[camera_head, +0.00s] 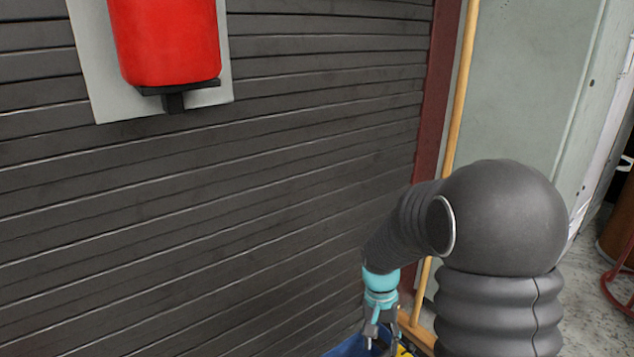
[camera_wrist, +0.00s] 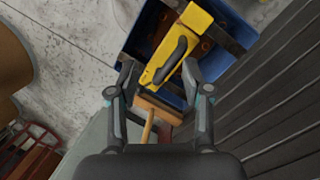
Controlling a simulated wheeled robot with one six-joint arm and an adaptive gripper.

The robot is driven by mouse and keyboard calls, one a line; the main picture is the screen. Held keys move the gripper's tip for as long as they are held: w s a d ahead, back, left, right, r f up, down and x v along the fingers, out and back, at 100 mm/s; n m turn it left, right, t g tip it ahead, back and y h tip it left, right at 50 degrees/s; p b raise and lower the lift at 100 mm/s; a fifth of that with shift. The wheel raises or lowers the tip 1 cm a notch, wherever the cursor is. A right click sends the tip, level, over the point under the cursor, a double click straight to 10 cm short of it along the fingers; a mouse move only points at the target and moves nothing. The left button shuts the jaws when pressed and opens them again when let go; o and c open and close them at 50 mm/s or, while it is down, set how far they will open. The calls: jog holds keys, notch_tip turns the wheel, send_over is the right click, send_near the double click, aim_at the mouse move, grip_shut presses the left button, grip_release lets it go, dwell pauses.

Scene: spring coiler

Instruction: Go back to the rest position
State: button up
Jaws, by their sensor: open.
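My gripper (camera_wrist: 159,88) is open in the wrist view, with its two fingers spread and nothing between the tips that I can see held. It points down over a blue bin (camera_wrist: 142,45) that holds a yellow tool with a black handle (camera_wrist: 177,50). In the head view my gripper (camera_head: 376,336) hangs low at the bottom edge, below my bent arm. Part of the blue bin (camera_head: 349,348) shows beneath it. How far the fingers are above the yellow tool is hard to tell.
A dark slatted wall (camera_head: 250,190) stands close on the left, with a red extinguisher (camera_head: 165,40) on a pale board. A wooden broom (camera_head: 460,85) leans by a grey-green cabinet (camera_head: 530,80). A red metal frame (camera_wrist: 30,150) stands at lower left in the wrist view. Concrete floor (camera_wrist: 75,65) is bare beside the bin.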

jog(key=s+d+r+n+t+p, duration=0.1)
jog(key=s+r+n+t, duration=0.3)
jog(key=s+r, duration=1.4)
notch_tip(320, 180, up, 4)
jog(key=t, duration=0.3)
jog(key=shift+s+d+r+t+y, duration=0.15)
jog(key=shift+s+t+y, duration=0.15)
jog(key=shift+y, duration=0.1)
